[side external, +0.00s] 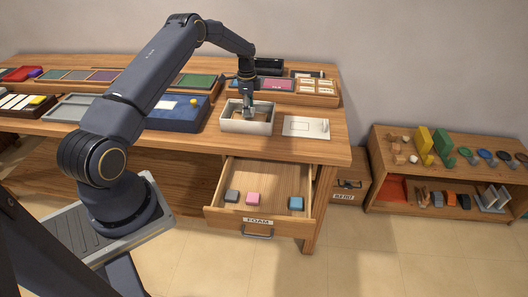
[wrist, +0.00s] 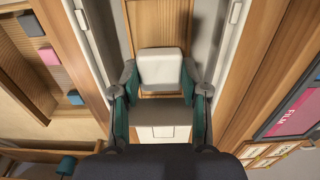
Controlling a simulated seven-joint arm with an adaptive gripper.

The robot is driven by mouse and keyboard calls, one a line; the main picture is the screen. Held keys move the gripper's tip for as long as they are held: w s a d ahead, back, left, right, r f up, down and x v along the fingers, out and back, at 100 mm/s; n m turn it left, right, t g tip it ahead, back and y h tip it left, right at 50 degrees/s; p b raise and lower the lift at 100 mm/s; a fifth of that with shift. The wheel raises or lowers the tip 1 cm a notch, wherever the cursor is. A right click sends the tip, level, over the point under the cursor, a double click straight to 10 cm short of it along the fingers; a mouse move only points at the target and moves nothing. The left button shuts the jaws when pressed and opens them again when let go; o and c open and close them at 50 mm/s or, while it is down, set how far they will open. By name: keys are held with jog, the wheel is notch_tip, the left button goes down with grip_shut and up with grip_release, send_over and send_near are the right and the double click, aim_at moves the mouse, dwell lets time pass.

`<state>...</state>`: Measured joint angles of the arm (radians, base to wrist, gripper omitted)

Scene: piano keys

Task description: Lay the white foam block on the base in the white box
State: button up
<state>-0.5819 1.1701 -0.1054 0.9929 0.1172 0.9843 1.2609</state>
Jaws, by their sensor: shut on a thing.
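The white box (side external: 260,128) stands open near the front of the table, with a wooden base (wrist: 160,20) inside it. In the wrist view, a white foam block (wrist: 160,66) sits between the teal finger pads of my gripper (wrist: 160,82), which is shut on it. In the side view my gripper (side external: 247,111) points down inside the box, between its walls. The block lies over the wooden base; I cannot tell whether it touches it. A further pale surface shows between the fingers below the block, and what it is I cannot tell.
An open drawer (side external: 231,215) labelled FOAM holds a grey block (side external: 232,195), a pink block (side external: 253,198) and a blue block (side external: 296,204). A white card (side external: 306,127) lies right of the box. A blue tray (side external: 180,115) is on its left.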

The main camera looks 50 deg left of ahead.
jog(key=shift+f, duration=0.75)
jog(key=shift+f, duration=0.1)
jog(key=o, duration=0.7)
